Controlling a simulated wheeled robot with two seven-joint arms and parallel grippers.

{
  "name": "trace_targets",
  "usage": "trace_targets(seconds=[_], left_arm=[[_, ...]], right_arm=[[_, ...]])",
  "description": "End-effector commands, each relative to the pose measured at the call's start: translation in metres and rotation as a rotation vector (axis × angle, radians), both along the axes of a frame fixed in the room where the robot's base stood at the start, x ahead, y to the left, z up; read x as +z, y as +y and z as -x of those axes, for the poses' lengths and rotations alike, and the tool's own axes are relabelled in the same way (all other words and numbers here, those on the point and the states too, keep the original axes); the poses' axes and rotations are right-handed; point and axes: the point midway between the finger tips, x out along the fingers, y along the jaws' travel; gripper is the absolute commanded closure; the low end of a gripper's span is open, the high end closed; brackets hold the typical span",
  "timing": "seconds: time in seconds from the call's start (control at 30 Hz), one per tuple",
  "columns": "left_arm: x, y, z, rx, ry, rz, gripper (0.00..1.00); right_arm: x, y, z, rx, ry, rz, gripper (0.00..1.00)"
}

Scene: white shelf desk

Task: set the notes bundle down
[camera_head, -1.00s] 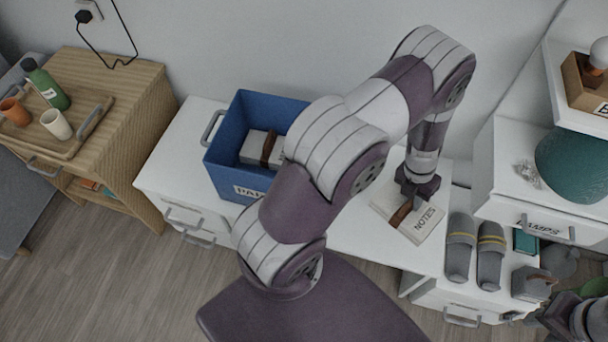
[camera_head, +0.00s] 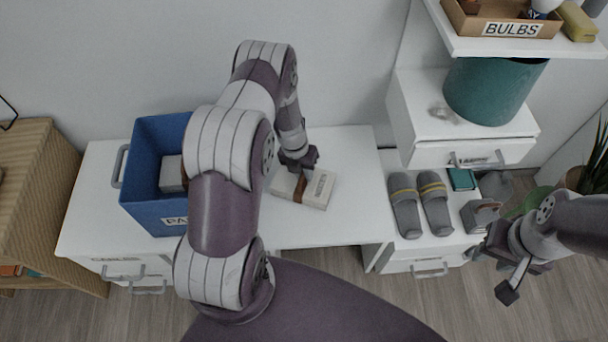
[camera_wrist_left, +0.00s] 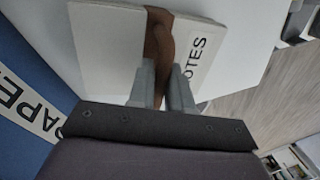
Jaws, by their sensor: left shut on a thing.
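The notes bundle (camera_head: 318,190) is a pale flat stack with a brown strap and a NOTES label. In the head view it appears to lie flat on the white desk (camera_head: 350,155), right of the blue bin; any small gap beneath is not clear. My left gripper (camera_head: 298,168) points down at it. In the left wrist view the two fingers (camera_wrist_left: 162,82) are shut on the brown strap (camera_wrist_left: 158,38) of the bundle (camera_wrist_left: 105,50). My right gripper (camera_head: 507,275) hangs at the right, apart from the bundle; its jaw opening is unclear.
The blue bin (camera_head: 140,190) holds a grey bundle, partly hidden by my left arm. Grey slippers (camera_head: 436,205), a teal box (camera_head: 462,180) and a grey block (camera_head: 478,215) stand at the right. A teal pot (camera_head: 492,92) and BULBS tray (camera_head: 500,28) are behind.

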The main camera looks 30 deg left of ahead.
Motion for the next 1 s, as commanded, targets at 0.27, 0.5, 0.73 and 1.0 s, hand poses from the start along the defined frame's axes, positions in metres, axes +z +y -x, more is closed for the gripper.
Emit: trace_targets(seconds=[0.27, 0.5, 0.73, 1.0], left_arm=[[-0.006, 0.000, -0.001, -0.001, -0.002, 0.000, 1.00], [-0.008, 0.000, 0.000, -0.001, 0.000, 0.000, 0.55], [-0.007, 0.000, 0.000, -0.001, -0.001, 0.000, 0.55], [0.052, 0.010, 0.001, 0.001, -0.003, 0.000, 0.55]], right_arm=[[-0.002, 0.000, 0.000, 0.000, 0.000, 0.000, 0.63], [-0.003, 0.000, 0.000, 0.000, 0.000, 0.000, 0.63], [-0.002, 0.000, 0.000, 0.000, 0.000, 0.000, 0.63], [0.020, 0.000, 0.000, 0.000, 0.000, 0.000, 0.63]])
